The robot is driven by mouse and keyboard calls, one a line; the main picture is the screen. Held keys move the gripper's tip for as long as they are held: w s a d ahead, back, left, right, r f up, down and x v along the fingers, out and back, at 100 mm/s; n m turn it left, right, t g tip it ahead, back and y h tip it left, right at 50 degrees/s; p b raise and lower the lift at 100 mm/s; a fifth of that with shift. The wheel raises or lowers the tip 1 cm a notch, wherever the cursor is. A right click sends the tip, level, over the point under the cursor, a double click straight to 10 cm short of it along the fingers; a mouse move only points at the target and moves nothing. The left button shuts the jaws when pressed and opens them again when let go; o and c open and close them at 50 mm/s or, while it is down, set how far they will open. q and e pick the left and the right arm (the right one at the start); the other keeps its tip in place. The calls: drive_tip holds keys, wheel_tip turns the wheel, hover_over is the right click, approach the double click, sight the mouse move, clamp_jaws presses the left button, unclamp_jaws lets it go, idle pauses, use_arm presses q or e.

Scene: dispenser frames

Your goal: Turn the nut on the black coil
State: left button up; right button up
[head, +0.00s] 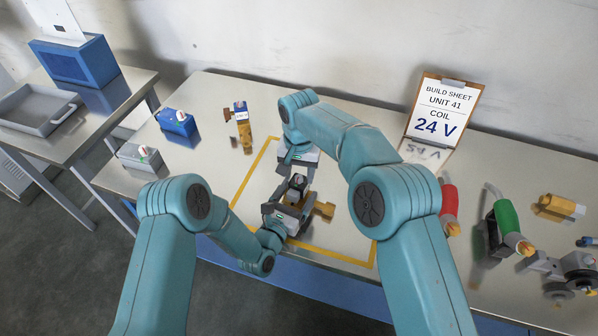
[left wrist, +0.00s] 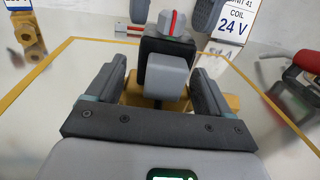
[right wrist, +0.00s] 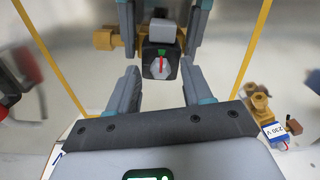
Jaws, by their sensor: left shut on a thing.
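The black coil (right wrist: 158,52) sits on a brass valve body (head: 322,209) inside the yellow tape square. A grey nut with a red line (right wrist: 160,66) is on the coil's end; it also shows in the left wrist view (left wrist: 174,24). A grey block (left wrist: 167,76) is on the coil's near side in the left wrist view. My left gripper (left wrist: 162,70) is shut with its fingers on both sides of the coil. My right gripper (right wrist: 160,75) is open, its fingertips apart on either side of the nut and short of it, with nothing between them.
Red (head: 449,207) and green (head: 506,221) handled tools lie right. A clipboard reading 24 V (head: 440,115) leans at the wall.

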sight(299, 177)
wheel_tip(299, 177, up, 12)
idle(0.6)
use_arm(q)
drive_tip(key=o, duration=1.4)
